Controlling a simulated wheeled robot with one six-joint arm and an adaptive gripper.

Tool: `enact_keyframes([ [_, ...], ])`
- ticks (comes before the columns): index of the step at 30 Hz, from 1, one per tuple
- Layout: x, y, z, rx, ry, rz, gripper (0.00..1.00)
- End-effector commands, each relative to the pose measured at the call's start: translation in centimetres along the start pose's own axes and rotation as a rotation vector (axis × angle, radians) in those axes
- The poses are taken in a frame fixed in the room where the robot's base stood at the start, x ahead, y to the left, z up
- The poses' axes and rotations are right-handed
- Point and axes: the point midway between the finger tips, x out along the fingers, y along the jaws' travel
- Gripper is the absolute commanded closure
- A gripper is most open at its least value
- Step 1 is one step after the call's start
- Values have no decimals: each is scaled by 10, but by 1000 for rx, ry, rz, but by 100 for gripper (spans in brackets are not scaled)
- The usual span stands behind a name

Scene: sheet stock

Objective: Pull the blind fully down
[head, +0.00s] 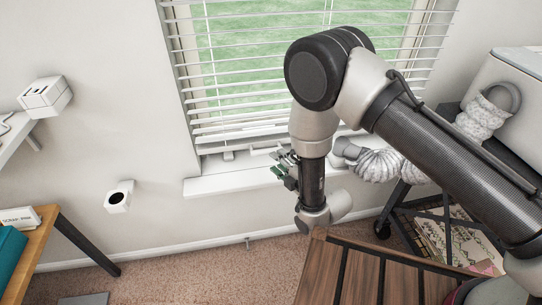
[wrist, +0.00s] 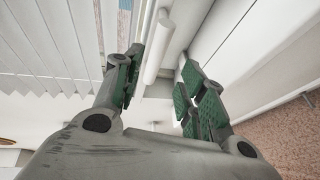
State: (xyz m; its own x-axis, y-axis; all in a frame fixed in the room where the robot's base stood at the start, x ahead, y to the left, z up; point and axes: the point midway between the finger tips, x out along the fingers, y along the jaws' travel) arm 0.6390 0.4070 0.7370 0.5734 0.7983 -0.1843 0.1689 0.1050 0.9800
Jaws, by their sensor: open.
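The white slatted blind (head: 240,113) hangs over the window, its slats tilted apart with green showing between them. Its lower edge sits just above the white window sill (head: 225,184). My gripper (head: 284,166) is at the sill, close to the blind's lower edge and partly hidden by my arm. In the wrist view the blind's slats (wrist: 45,50) fill the upper left. My gripper (wrist: 163,72) is open there, its green-padded fingers apart. A pale rounded bar (wrist: 158,45) shows between the fingers; I cannot tell whether they touch it or which part it is.
A ribbed white hose (head: 378,165) lies right of my gripper by a dark wheeled stand (head: 410,200). A slatted wooden top (head: 365,275) is below my arm. White boxes (head: 45,96) (head: 119,196) are on the left wall. The carpet (head: 190,275) is mostly clear.

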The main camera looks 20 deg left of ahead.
Motion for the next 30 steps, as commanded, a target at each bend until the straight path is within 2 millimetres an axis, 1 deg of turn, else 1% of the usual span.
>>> enact_keyframes([
  [1,-11,-1,0,0,1,-3,59],
  [3,-23,0,0,0,1,-2,59],
  [6,-36,-1,0,-1,1,-2,59],
  [9,-42,0,0,-1,1,-1,59],
  [12,-45,0,0,-1,1,-1,59],
  [25,-44,0,1,2,-1,-1,59],
  [28,-40,12,10,33,-20,-11,59],
  [29,-38,19,16,51,-32,-19,59],
  [30,-35,30,26,86,-52,-31,59],
])
